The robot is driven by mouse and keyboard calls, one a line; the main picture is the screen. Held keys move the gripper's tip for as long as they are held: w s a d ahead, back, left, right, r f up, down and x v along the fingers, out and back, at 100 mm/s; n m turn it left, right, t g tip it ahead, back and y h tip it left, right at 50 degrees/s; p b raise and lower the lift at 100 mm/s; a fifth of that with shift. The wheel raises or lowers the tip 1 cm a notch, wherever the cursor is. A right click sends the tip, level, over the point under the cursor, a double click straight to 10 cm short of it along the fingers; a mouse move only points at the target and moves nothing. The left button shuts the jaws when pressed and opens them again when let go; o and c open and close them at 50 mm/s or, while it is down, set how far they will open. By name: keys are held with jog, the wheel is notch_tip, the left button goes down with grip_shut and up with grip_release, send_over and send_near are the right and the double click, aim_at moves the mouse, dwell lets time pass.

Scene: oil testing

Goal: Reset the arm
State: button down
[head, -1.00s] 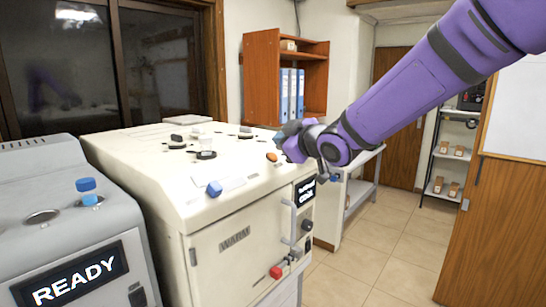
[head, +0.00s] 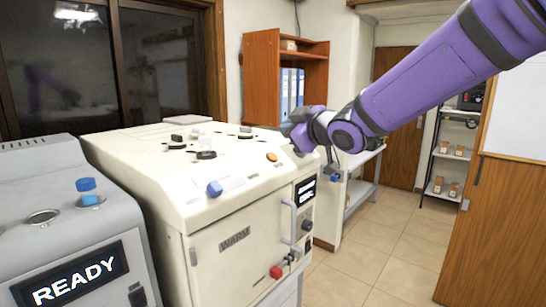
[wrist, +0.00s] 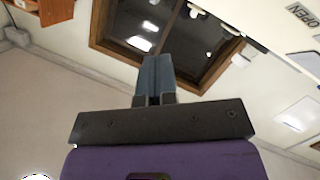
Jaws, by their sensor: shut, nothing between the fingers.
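My purple arm reaches in from the upper right of the head view. My gripper (head: 288,130) is above the right rear part of the cream machine (head: 215,243), partly hidden behind my own wrist. In the wrist view my gripper (wrist: 154,62) shows its two dark fingers pressed together with nothing between them. The window and pale walls lie beyond them there.
The cream machine, marked WARM, has several knobs and a blue switch (head: 215,188) on top. A grey machine (head: 40,185) reading READY, with a blue-capped vial (head: 88,192), stands at left. A wooden shelf (head: 262,80) stands behind. Tiled floor (head: 385,240) at right is clear.

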jog(key=s+d+m+h, duration=0.4)
jog(key=s+d, duration=0.1)
jog(key=d, duration=0.5)
jog(key=s+d+m+h, duration=0.4)
jog(key=s+d, duration=0.2)
jog(key=d, duration=0.4)
jog(key=s+d+f+m+g, duration=0.2)
jog(key=s, duration=0.5)
jog(key=s+d+f+m+g+h, duration=0.1)
jog(key=s+d+f+m+g, duration=0.1)
jog(key=s, duration=0.5)
jog(key=s+d+f+m+g+h, duration=0.1)
jog(key=s+d+f+m+g, duration=0.1)
jog(key=s, duration=0.6)
jog(key=shift+d+f+m+g, duration=0.35)
jog(key=shift+d+g, duration=0.15)
jog(key=shift+d, duration=0.75)
